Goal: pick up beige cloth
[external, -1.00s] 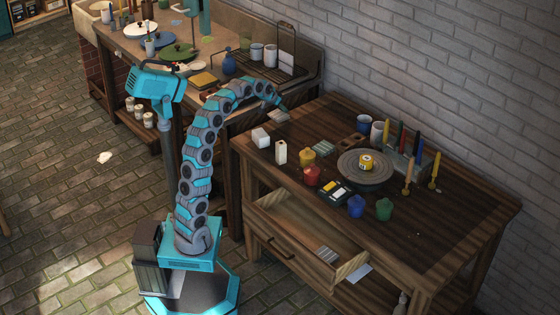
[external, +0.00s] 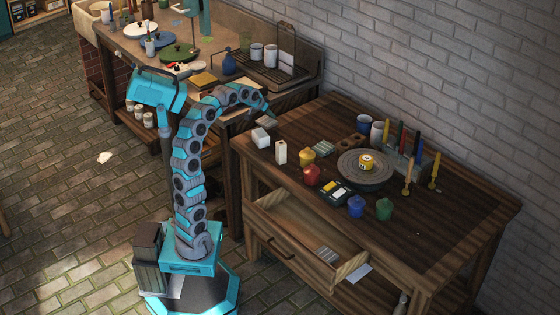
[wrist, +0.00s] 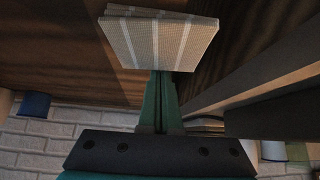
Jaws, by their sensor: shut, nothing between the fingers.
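A folded beige cloth with pale stripes (wrist: 158,42) is at the top middle of the wrist view, right at my fingertips. In the external view my gripper (external: 271,113) points down at that corner.
A cluttered workbench stands at the back left.

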